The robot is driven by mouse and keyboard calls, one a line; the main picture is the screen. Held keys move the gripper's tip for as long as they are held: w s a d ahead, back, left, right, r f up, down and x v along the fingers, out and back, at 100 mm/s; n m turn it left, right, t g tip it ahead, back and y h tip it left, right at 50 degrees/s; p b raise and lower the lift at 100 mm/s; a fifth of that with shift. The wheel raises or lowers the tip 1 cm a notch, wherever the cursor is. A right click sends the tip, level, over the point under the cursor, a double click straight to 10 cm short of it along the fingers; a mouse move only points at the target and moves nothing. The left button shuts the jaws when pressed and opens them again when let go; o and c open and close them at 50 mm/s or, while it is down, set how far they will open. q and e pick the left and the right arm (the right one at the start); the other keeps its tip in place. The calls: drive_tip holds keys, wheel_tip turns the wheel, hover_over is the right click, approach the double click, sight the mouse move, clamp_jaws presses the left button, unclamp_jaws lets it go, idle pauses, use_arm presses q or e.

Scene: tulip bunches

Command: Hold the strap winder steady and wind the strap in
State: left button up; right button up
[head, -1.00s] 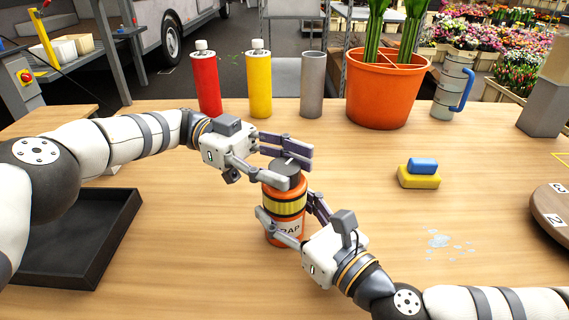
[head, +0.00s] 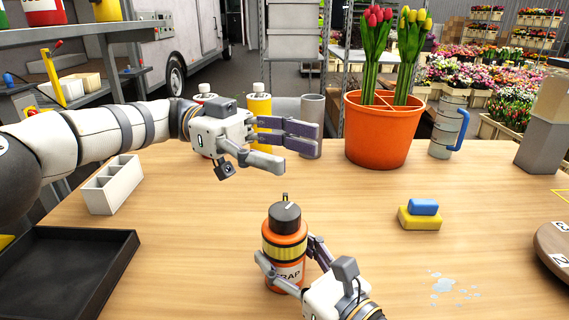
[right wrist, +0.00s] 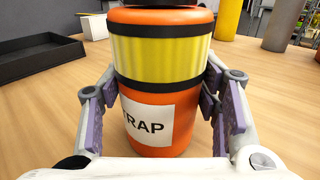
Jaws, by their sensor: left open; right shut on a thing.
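The strap winder (head: 284,245) is an orange cylinder with a yellow strap band between black rings, a dark grey top with a small crank knob, and a white label. It stands upright on the table. My right gripper (head: 290,270) is shut around its lower body; the right wrist view shows the winder (right wrist: 160,95) between the fingers. My left gripper (head: 300,150) is open and empty, above and behind the winder, apart from its top. The left fingers cover part of the bottles behind.
A black tray (head: 118,243) and a white divided box (head: 112,186) lie left. An orange pot (head: 382,130) with tulips, a grey jug (head: 447,132) and bottles stand at the back. A blue and yellow sponge pair (head: 420,217), a puddle (head: 444,284) and a round board (head: 556,250) are right.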

sight(285, 210)
use_arm(q)
drive_tip(key=shift+s+d+n, duration=0.15)
drive_tip(key=shift+d+n, duration=0.1)
drive_tip(key=shift+n, duration=0.15)
drive_tip(key=f+n+t+y, duration=0.3)
drive_tip(key=n+y, duration=0.2)
drive_tip(key=n, duration=0.6)
drive_tip(key=f+n+t+y, duration=0.3)
drive_tip(key=n+y, duration=0.2)
drive_tip(key=n, duration=0.7)
drive_tip(key=f+n+t+y, duration=0.3)
drive_tip(key=n+y, duration=0.2)
drive_tip(key=n, duration=0.7)
drive_tip(key=shift+w+a+f+t, duration=0.15)
drive_tip(key=shift+w+a+t, duration=0.1)
drive_tip(key=shift+t, duration=0.15)
drive_tip(key=shift+c, duration=0.6)
